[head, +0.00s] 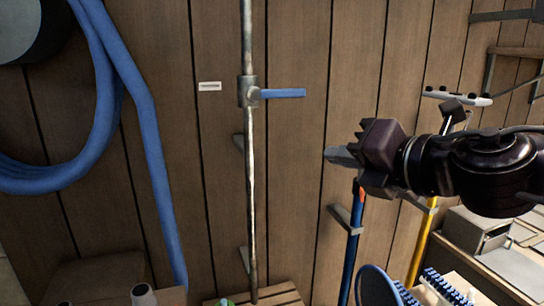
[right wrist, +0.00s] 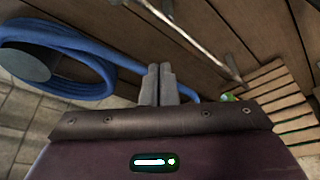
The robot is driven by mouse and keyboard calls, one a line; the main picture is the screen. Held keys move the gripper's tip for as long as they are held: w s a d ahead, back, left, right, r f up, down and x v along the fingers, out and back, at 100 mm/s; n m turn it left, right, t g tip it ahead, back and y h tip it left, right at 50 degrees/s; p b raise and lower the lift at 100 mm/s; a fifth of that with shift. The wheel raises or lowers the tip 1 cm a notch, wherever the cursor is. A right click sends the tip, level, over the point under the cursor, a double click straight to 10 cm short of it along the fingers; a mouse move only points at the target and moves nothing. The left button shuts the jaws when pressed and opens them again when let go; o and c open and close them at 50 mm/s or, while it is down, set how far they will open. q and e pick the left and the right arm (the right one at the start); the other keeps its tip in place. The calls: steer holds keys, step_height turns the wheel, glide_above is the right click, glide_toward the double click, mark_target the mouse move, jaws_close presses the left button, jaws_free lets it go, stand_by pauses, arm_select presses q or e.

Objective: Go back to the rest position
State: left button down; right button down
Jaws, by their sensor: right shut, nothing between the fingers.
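My right gripper (head: 338,156) comes in from the right in the head view, in front of the plank wall. Its fingers are shut together with nothing between them, which also shows in the right wrist view (right wrist: 158,85). A vertical metal pipe (head: 251,190) runs up the wall to the left of the gripper. On the pipe is a valve (head: 247,91) with a blue lever handle (head: 282,93) that points right, about level. The gripper is apart from the handle, below and to the right of it. My left gripper is not in view.
A blue hose (head: 150,150) hangs coiled at the left. Blue and yellow poles (head: 422,245) stand behind and below my right arm. A brush (head: 440,287) and wall shelves (head: 515,52) are at the right. A slatted wooden piece (head: 283,297) lies at the pipe's foot.

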steer(key=w+a+f+m+t, duration=0.15)
steer(key=a+f+m, duration=0.25)
steer(key=f+m, duration=0.6)
steer(key=d+f+m+h, duration=0.35)
steer(key=f+m, duration=0.35)
steer(key=f, duration=0.4)
steer(key=s+d+f+m+g+h, duration=0.25)
steer(key=s+f+m+g, duration=0.2)
steer(key=s+f, duration=0.3)
steer(key=s+d+f+m+g+h, duration=0.1)
steer(key=s+d+f+m+g, duration=0.35)
steer(key=f, duration=0.45)
steer(key=s+d+f+m+g+h, duration=0.1)
steer(key=s+d+f+m+g, duration=0.15)
steer(key=s+f+m, duration=0.45)
steer(key=s+f+n, duration=0.1)
steer(key=s+f, duration=0.1)
steer(key=f, duration=1.4)
steer(key=s+f+n, duration=0.1)
steer(key=s+f, duration=0.1)
steer(key=f, duration=1.5)
steer(key=s+d+f+g, duration=0.1)
steer(key=s+d+f, duration=0.1)
steer(key=s+f, duration=0.6)
steer(key=s+d+f, duration=0.2)
steer(key=s+f, duration=0.7)
steer(key=s, duration=0.1)
steer(key=shift+s+g+h, duration=0.3)
steer(key=shift+g, duration=0.1)
